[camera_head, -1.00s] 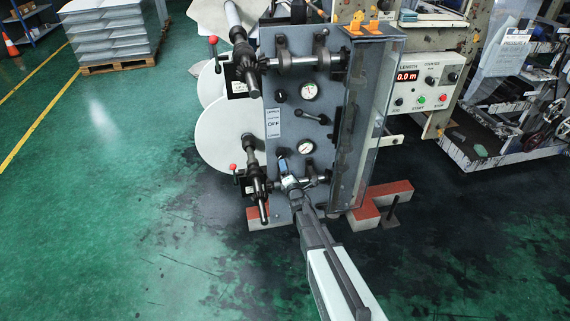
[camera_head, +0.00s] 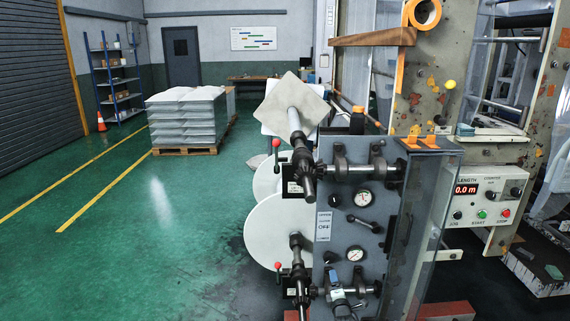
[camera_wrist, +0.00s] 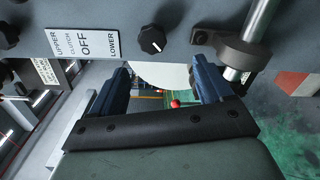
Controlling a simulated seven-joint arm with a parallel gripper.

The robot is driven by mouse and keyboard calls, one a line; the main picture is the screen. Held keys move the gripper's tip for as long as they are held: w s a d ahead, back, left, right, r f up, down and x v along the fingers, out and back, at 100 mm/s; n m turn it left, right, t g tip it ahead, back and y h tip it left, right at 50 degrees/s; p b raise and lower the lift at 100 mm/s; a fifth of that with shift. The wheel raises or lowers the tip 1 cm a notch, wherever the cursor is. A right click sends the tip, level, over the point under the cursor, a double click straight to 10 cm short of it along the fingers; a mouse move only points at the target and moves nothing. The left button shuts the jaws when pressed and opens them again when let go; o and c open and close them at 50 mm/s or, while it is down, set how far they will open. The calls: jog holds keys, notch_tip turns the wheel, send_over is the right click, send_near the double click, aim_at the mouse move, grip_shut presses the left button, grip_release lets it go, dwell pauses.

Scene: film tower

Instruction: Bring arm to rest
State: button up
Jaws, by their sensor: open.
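My gripper (camera_wrist: 161,68) shows in the wrist view with its two dark blue fingers apart and nothing held between them. It is close to the grey machine panel (camera_wrist: 200,20), beside the black selector knob (camera_wrist: 152,39) and the UPPER/OFF/LOWER label (camera_wrist: 83,43). In the head view my gripper (camera_head: 338,292) is low in front of the panel (camera_head: 340,230), near the lower shaft. The rest of my arm is cut off by the bottom edge there. Whether the gripper touches the panel cannot be told.
Two shafts with black ends (camera_head: 299,150) (camera_head: 298,265) and red-knobbed levers jut out left of the panel. White discs (camera_head: 275,230) stand behind them. A control box (camera_head: 485,200) is at right. Open green floor (camera_head: 150,260) lies left, with a stacked pallet (camera_head: 187,118) farther back.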

jog(key=s+d+f+m+g+h, duration=0.1)
jog(key=s+f+m+g, duration=0.4)
jog(key=f+m, duration=0.45)
jog(key=s+f+m+g, duration=0.7)
jog(key=s, duration=0.5)
jog(key=s+a+f+m+g, duration=0.1)
jog(key=s+g, duration=0.3)
jog(key=s, duration=1)
jog(key=s+a+f+m+g, duration=0.2)
jog(key=s+f+g, duration=0.1)
jog(key=s, duration=1.2)
jog(key=s+a+f+m+g+y, duration=0.1)
jog(key=s+g, duration=0.4)
jog(key=s, duration=1)
jog(key=shift+s+a+f, duration=0.2)
jog(key=shift+a+f, duration=0.3)
jog(key=shift+a, duration=0.35)
